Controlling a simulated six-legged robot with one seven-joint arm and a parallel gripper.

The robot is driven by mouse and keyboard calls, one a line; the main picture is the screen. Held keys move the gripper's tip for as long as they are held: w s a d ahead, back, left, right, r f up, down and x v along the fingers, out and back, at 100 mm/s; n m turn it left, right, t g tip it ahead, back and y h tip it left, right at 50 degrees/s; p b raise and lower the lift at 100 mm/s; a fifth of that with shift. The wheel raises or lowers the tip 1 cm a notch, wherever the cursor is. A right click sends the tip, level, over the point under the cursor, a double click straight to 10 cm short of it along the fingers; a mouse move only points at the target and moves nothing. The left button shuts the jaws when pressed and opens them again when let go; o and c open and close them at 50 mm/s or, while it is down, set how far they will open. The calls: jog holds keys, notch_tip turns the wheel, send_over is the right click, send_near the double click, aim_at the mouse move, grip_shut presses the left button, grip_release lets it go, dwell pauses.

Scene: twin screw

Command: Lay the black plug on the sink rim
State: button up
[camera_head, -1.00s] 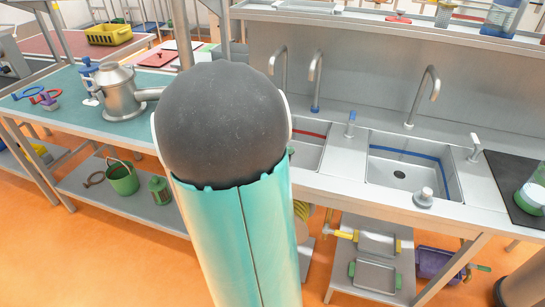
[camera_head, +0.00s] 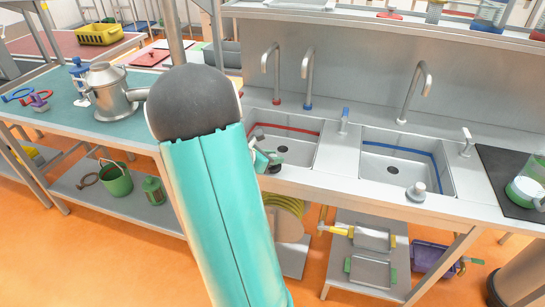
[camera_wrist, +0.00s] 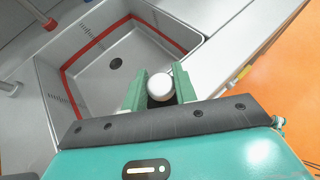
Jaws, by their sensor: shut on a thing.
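The left sink (camera_head: 290,150), with a red line inside its basin, also fills much of the wrist view (camera_wrist: 90,75). My gripper (camera_head: 266,160) is at the sink's front left. In the wrist view its green fingers (camera_wrist: 158,88) are shut on the plug, seen as a pale round knob (camera_wrist: 160,86) with a dark part beside it. A dark bit of it shows below the fingers in the head view (camera_head: 275,168). The plug is by the near rim (camera_wrist: 205,70); I cannot tell whether it touches. The drain (camera_wrist: 116,64) is uncovered.
The right sink (camera_head: 402,165) has a blue line and a pale round knob (camera_head: 417,189) on its front rim. Taps (camera_head: 308,80) stand behind the sinks. A blue-topped lever (camera_head: 343,120) stands between the sinks. A metal pot (camera_head: 113,92) stands on the left table.

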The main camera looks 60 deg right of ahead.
jog(key=shift+f, duration=0.1)
jog(key=o, duration=1)
jog(key=shift+r, duration=0.2)
jog(key=v, duration=1.2)
jog(key=a+r+m+t+y, duration=0.3)
jog(key=a+m, duration=0.1)
jog(key=a, duration=0.9)
jog(key=a+r+m+t+y, duration=0.3)
jog(key=a+m+t+y, duration=0.1)
jog(key=a, duration=0.9)
jog(key=a+r+m+t+y, duration=0.3)
jog(key=a+r+m+y, duration=0.1)
jog(key=a, duration=0.9)
jog(key=shift+s+a+m+t, duration=0.35)
jog(key=shift+m+t, duration=0.05)
jog(key=shift+m, duration=0.1)
